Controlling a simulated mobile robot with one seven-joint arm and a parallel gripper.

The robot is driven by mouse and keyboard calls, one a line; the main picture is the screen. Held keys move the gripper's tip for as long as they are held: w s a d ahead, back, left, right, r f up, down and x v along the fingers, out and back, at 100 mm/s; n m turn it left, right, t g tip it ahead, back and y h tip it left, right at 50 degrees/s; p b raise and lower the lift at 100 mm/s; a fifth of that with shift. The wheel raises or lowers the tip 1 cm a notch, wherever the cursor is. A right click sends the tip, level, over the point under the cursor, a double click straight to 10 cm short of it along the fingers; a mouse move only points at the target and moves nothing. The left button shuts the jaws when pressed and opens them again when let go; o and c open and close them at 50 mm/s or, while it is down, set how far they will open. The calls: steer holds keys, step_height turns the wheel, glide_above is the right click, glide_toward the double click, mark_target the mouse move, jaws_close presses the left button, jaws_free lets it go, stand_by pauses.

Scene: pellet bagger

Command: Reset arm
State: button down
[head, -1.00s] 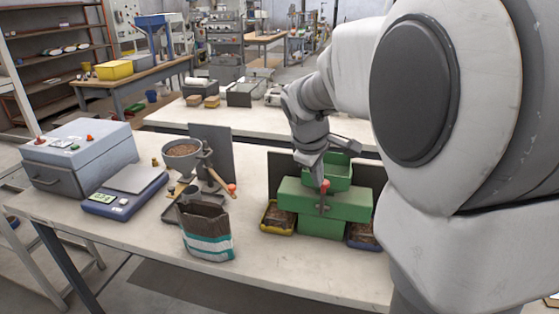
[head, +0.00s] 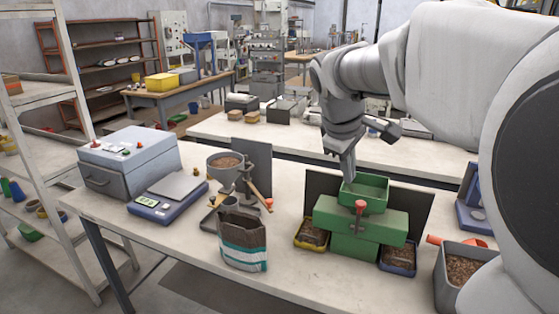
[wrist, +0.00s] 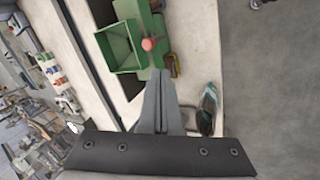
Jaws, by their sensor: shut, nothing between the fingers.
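My gripper (head: 349,172) is shut and empty in the head view, pointing down just behind and left of the green tray on top of the green machine (head: 350,222). In the wrist view my gripper (wrist: 158,75) shows its fingers together, with the green machine (wrist: 128,45) beyond them. A red knob (head: 360,205) sits on the machine's front. It also shows in the wrist view as a red ball (wrist: 149,44). I cannot tell the exact gap between the fingertips and the machine.
An open bag (head: 243,240), a pellet cup (head: 225,162), a scale (head: 168,195) and a grey box (head: 130,160) stand on the table to the left. A pellet bin (head: 462,268) stands at the right. Yellow (head: 311,236) and blue (head: 398,258) trays flank the machine.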

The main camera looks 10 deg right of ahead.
steer(key=s+a+f+m+y, duration=0.1)
steer(key=s+a+f+m, duration=0.1)
steer(key=s, duration=0.4)
steer(key=s+a+f+m+t+y, duration=0.1)
steer(key=s+a+f+m, duration=0.1)
steer(key=s+a, duration=0.3)
steer(key=s+a+f+m+t+y, duration=0.1)
steer(key=s+a+f+m, duration=0.1)
steer(key=s, duration=0.7)
steer(key=shift+a+m+y, duration=0.4)
steer(key=shift+a+m, duration=0.1)
steer(key=shift+a, duration=0.35)
steer(key=shift+f, duration=0.1)
